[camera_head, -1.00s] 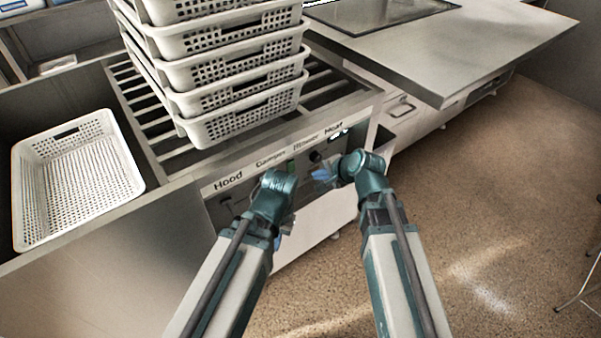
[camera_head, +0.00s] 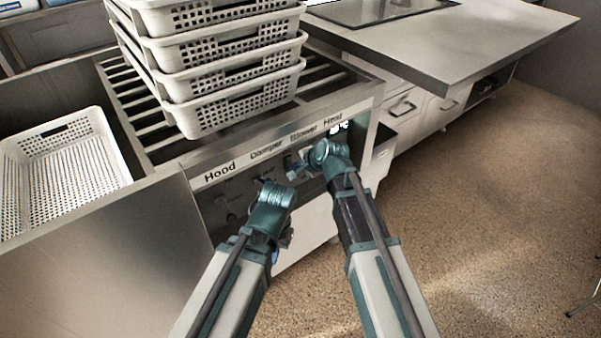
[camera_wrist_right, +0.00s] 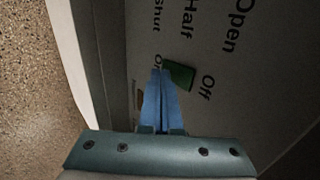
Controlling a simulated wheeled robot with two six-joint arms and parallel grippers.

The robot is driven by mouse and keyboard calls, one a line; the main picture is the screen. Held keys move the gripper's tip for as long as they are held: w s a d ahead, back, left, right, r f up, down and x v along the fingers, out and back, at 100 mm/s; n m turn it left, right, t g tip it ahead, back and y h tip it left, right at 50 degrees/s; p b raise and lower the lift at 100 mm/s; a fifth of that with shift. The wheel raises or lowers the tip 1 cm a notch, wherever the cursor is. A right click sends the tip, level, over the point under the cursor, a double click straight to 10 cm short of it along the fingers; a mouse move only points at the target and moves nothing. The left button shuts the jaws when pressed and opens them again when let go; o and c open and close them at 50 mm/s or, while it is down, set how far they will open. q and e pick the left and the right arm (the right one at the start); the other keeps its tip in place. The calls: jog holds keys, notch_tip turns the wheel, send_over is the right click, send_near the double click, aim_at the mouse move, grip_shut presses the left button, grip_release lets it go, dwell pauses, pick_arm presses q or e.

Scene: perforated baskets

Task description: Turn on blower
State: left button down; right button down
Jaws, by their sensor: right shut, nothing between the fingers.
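In the right wrist view a green switch (camera_wrist_right: 179,75) sits between the words On and Off. My right gripper (camera_wrist_right: 160,72) is shut and empty, its blue fingertips right beside the switch on the On side; I cannot tell whether they touch it. In the head view my right gripper (camera_head: 296,168) is in front of the panel below the Blower label (camera_head: 304,134). My left gripper (camera_head: 266,184) is below the Damper label, its fingers mostly hidden by its wrist.
White perforated baskets (camera_head: 235,112) are stacked on the slatted top. Another white basket (camera_head: 64,185) lies in the recess at left. A metal worktop (camera_head: 480,45) with drawers stands at the right. The speckled floor (camera_head: 490,200) is open at right.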

jog(key=shift+w+a, duration=0.1)
dwell(0.3)
jog(key=shift+w+a, duration=0.1)
jog(key=shift+w, duration=0.05)
jog(key=shift+r+p, duration=0.7)
jog(key=shift+r, duration=0.05)
